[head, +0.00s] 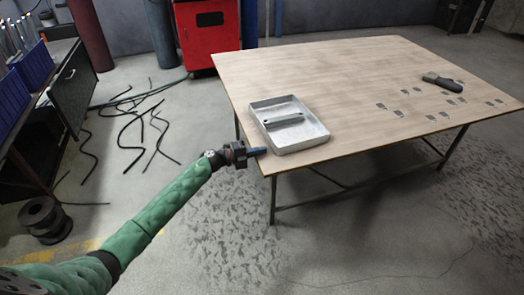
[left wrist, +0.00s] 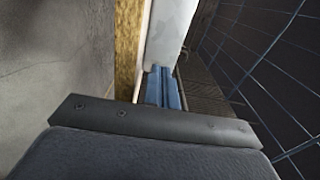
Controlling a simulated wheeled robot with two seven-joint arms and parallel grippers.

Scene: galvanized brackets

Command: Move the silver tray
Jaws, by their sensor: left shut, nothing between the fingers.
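The silver tray (head: 312,141) is a shallow rectangular metal tray lying flat near the table's front left corner. A grey bar-shaped piece (head: 283,119) lies inside it. My left gripper (head: 257,151) is at the table's left edge, just left of the tray's near left side and apart from it. Its blue fingers are shut together and empty; they also show in the left wrist view (left wrist: 162,88), pointing at a pale surface that I cannot identify for certain. My right gripper is not in view.
The wooden table (head: 340,75) has clear room in its middle. Several small grey brackets (head: 405,92) and a dark hand tool (head: 437,81) lie on its right side. A red cabinet (head: 208,33) stands behind. Black cables (head: 135,125) lie on the floor at left.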

